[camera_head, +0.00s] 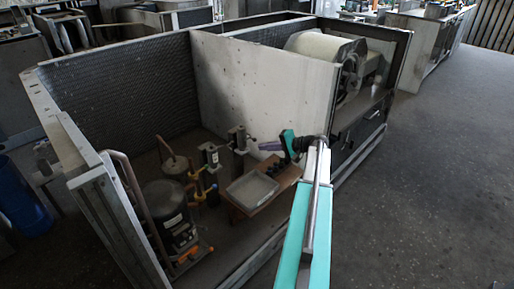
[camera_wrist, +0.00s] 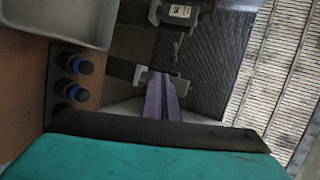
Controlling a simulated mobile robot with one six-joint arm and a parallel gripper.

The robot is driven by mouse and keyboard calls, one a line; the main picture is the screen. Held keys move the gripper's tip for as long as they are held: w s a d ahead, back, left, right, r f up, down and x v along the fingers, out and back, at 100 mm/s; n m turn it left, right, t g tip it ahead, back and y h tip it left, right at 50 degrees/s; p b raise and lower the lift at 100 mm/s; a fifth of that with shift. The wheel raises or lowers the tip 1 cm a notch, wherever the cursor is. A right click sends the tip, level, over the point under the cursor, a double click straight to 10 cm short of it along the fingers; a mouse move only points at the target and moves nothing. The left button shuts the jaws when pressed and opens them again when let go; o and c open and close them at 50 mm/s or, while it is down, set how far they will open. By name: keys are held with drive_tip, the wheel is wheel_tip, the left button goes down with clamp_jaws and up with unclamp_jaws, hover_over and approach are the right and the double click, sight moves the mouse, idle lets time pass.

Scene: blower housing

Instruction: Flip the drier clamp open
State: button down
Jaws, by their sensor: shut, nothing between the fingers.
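My gripper (camera_head: 263,146) is inside the blower housing, in front of the pale divider panel, with its purple fingers pointing left. In the wrist view its fingers (camera_wrist: 163,80) are together with nothing between them. A small grey clamp-like bracket (camera_wrist: 141,76) shows right by the fingertips; I cannot tell whether they touch. A second grey fitting with a dark labelled body (camera_wrist: 180,12) is farther up. In the head view two upright grey fittings, a nearer one (camera_head: 210,155) and a farther one (camera_head: 238,138), stand left of my gripper. Which one is the drier clamp, and whether it is open, is unclear.
A grey tray (camera_head: 252,189) sits on a brown board (camera_head: 272,195) below my gripper. A black compressor (camera_head: 167,212) and copper pipes are at left. The pale panel (camera_head: 262,90) stands close behind.

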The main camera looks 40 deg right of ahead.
drive_tip(key=shift+v, duration=1.05)
drive_tip(key=shift+w+d, duration=0.1)
drive_tip(key=shift+d, duration=0.05)
